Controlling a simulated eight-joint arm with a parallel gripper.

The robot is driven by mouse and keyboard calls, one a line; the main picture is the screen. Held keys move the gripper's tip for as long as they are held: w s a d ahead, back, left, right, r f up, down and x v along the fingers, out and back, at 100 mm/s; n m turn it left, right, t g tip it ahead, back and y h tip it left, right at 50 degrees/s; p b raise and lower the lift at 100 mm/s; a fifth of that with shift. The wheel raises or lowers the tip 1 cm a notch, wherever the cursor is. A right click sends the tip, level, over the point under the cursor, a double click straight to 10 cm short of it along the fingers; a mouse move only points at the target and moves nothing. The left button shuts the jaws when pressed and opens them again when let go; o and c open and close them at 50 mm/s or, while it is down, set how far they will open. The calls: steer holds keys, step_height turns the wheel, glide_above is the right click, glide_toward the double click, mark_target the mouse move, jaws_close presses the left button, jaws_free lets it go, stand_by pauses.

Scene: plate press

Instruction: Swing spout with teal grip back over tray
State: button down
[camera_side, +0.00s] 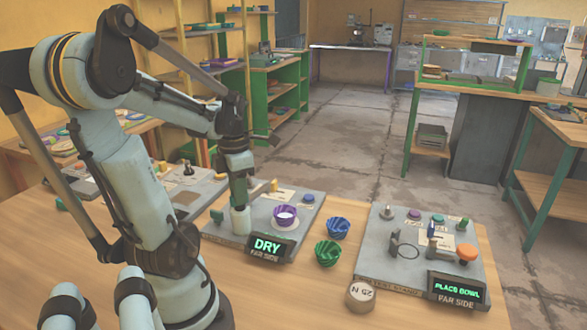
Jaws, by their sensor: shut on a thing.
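My gripper (240,198) points down over the left grey board (220,236), left of a purple bowl (285,216) with pale contents. The jaws are shut at the top of a short pale teal upright piece (240,220), which looks like the spout's grip. The spout's arm and the exact hold are hard to make out, partly hidden by my gripper. A sign (268,247) on the board's front edge reads "DRY" and "FAR SIDE". I cannot tell for sure which part is the tray.
A blue bowl (338,228) and a green bowl (327,253) stand between the boards. The right board (408,262) carries knobs, a ring and a "PLACE BOWL" sign (457,290). A round weight (361,294) stands in front. Bare table lies at the front middle.

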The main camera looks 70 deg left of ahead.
steer(key=n, duration=0.4)
steer(key=shift+n, duration=1.9)
steer(key=c, duration=1.1)
jaws_free()
steer(key=shift+r, duration=6.05)
steer(key=shift+w, duration=0.1)
